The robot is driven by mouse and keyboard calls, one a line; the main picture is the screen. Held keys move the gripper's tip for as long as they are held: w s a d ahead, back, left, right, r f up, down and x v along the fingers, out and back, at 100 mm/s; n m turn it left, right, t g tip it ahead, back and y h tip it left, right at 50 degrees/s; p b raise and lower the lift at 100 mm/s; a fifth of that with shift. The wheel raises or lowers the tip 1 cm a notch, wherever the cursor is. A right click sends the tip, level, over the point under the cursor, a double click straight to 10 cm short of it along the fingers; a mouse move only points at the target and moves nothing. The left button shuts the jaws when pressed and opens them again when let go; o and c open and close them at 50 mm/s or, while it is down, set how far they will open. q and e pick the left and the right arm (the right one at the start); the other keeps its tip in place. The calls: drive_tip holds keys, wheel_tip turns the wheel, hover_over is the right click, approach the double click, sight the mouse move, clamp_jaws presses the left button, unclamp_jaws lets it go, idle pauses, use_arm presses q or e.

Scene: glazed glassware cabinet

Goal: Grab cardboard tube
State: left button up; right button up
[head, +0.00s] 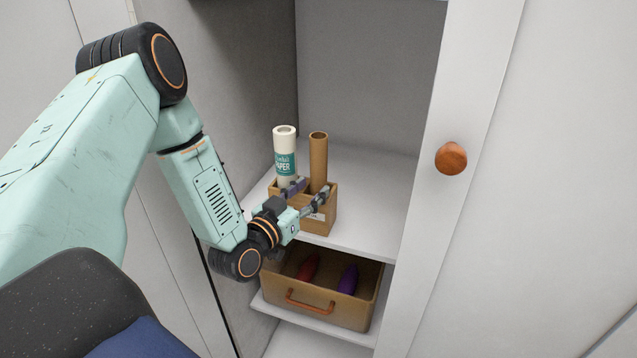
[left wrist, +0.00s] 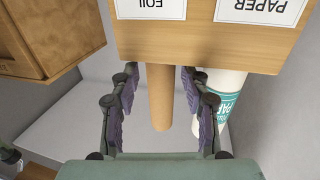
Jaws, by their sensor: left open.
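The cardboard tube (head: 318,160) is a plain brown cylinder standing upright in a wooden holder box (head: 325,218) on the cabinet shelf. My left gripper (head: 308,191) is open at the holder, just in front of the tube. In the left wrist view, the tube (left wrist: 160,98) shows between the two spread fingers (left wrist: 159,80), with gaps on both sides. The holder (left wrist: 200,42) has labels reading FOIL and PAPER and hides the tube's lower end. A white paper roll (head: 285,148) with a teal label stands beside the tube, close to one finger in the wrist view. My right gripper is not in view.
Below the shelf (head: 375,200) is a wooden drawer box (head: 330,310) with a red item (head: 309,267) and a purple item (head: 348,279). A white door (head: 447,210) with a round wooden knob (head: 451,158) stands at right. The shelf right of the holder is clear.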

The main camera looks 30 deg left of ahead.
sight(314, 185)
use_arm(q)
drive_tip(key=w, duration=0.3)
drive_tip(key=shift+w+r, duration=0.1)
drive_tip(key=shift+w, duration=0.25)
drive_tip(key=shift+w+d, duration=0.1)
drive_tip(key=shift+w, duration=0.3)
drive_tip(key=shift+s+a, duration=0.1)
drive_tip(key=shift+a, duration=0.15)
drive_tip(key=shift+c, duration=0.8)
drive_tip(key=c, duration=0.3)
drive_tip(key=shift+d, duration=0.2)
drive_tip(key=shift+c, duration=1.3)
drive_tip(key=shift+a, duration=0.1)
